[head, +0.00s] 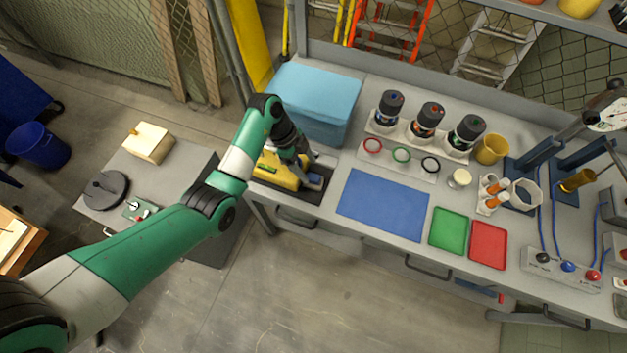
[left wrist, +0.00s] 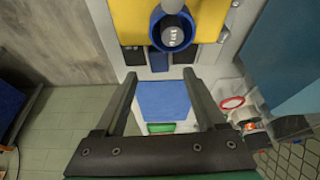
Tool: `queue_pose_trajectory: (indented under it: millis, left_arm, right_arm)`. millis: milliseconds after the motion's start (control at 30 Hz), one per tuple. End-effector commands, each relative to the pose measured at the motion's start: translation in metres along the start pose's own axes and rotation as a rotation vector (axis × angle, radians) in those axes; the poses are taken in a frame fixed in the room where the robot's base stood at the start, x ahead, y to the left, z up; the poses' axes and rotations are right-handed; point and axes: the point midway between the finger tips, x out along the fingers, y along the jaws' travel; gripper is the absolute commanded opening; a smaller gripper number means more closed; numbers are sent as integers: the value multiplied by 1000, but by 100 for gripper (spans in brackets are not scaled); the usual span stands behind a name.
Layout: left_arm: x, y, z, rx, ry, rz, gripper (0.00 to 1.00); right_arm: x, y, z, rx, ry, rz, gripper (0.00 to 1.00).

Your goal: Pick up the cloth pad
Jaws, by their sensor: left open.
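My left gripper (head: 308,172) is above the left end of the workbench, beside a yellow block-like item (head: 277,172) in a dark tray. In the left wrist view its fingers (left wrist: 160,75) stand apart with nothing held between them. A small grey-blue piece (head: 315,182) lies close by the fingertips; it may be the cloth pad, but the gripper partly hides it and I cannot tell for sure. The yellow item with a blue ring also shows in the left wrist view (left wrist: 205,20). My right gripper is not in view.
A light-blue box (head: 318,95) stands behind the gripper. To the right lie a flat blue mat (head: 383,205), a green tray (head: 449,231) and a red tray (head: 488,245). Several black bottles (head: 429,118) stand behind the mat. The bench front edge has handles.

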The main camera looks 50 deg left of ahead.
Motion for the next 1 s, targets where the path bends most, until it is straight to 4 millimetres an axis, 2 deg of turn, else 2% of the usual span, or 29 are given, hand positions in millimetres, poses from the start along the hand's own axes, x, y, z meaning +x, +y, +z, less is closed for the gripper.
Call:
queue_pose_trajectory:
  millis: [100,233,533,900,933,1000]
  left_arm:
    - [25,2,5,1,-1,4,72]
    - [44,2,5,1,-1,2,72]
    - [48,1,4,1,-1,0,71]
    - [48,1,4,1,-1,0,4]
    - [48,1,4,1,-1,1,0]
    - [48,1,4,1,-1,1,0]
  right_arm:
    - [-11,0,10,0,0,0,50]
    - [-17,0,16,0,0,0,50]
    - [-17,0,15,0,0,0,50]
    - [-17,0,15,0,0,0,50]
    - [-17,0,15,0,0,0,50]
    - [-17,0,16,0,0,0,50]
